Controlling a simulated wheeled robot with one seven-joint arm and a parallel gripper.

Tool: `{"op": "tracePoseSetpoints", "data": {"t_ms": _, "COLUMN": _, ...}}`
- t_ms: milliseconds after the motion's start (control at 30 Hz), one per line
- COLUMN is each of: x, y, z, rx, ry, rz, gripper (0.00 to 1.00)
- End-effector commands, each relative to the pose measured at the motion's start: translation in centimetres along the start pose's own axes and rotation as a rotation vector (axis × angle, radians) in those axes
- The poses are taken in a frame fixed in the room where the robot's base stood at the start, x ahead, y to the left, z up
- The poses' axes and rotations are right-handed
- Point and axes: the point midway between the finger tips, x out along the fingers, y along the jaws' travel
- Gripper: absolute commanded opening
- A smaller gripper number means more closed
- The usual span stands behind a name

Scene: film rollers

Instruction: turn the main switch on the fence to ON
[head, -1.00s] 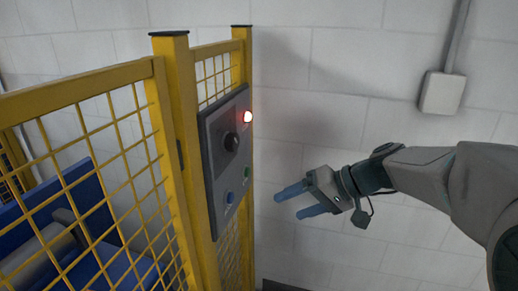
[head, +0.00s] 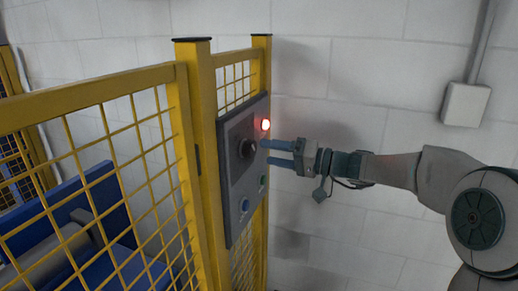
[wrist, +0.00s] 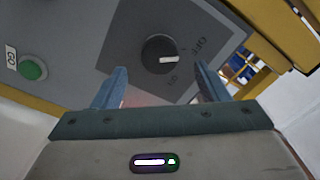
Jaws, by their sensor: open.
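The main switch is a round black knob (head: 247,148) on a grey panel (head: 235,187) fixed to the yellow fence. In the wrist view the knob (wrist: 153,50) carries a white pointer mark aimed to the picture's right. An OFF label (wrist: 200,47) sits up and right of it. A smaller label (wrist: 173,82) below it is too blurred to read surely. My gripper (head: 266,152) is open and empty, its blue fingers level with the knob and just right of it. In the wrist view the fingertips (wrist: 160,72) lie either side of the knob, seemingly short of it.
A lit red lamp (head: 265,125) is above the fingers. Yellow fence posts (head: 200,130) and mesh stand left. A white wall (head: 340,80) is behind my arm.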

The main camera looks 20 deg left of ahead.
Motion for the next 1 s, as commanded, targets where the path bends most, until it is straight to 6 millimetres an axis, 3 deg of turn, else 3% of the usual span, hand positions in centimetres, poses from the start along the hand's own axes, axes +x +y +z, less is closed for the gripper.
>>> {"op": "tracePoseSetpoints", "data": {"t_ms": 100, "x": 2.2, "y": -0.2, "z": 0.0, "rx": 0.0, "ry": -0.001, "rz": -0.002, "gripper": 0.68}}
{"op": "tracePoseSetpoints", "data": {"t_ms": 233, "x": 3.6, "y": -0.1, "z": 0.0, "rx": 0.0, "ry": 0.0, "rz": 0.0, "gripper": 0.68}}
{"op": "tracePoseSetpoints", "data": {"t_ms": 633, "x": 4.5, "y": 0.0, "z": 0.0, "rx": 0.0, "ry": 0.0, "rz": 0.001, "gripper": 0.68}}
{"op": "tracePoseSetpoints", "data": {"t_ms": 667, "x": 4.5, "y": 0.0, "z": 0.0, "rx": 0.0, "ry": 0.0, "rz": 0.001, "gripper": 0.65}}
{"op": "tracePoseSetpoints", "data": {"t_ms": 800, "x": 4.5, "y": 0.0, "z": 0.0, "rx": 0.0, "ry": 0.0, "rz": 0.001, "gripper": 0.26}}
{"op": "tracePoseSetpoints", "data": {"t_ms": 1000, "x": 4.3, "y": 0.0, "z": 0.0, "rx": 0.003, "ry": 0.0, "rz": 0.002, "gripper": 0.23}}
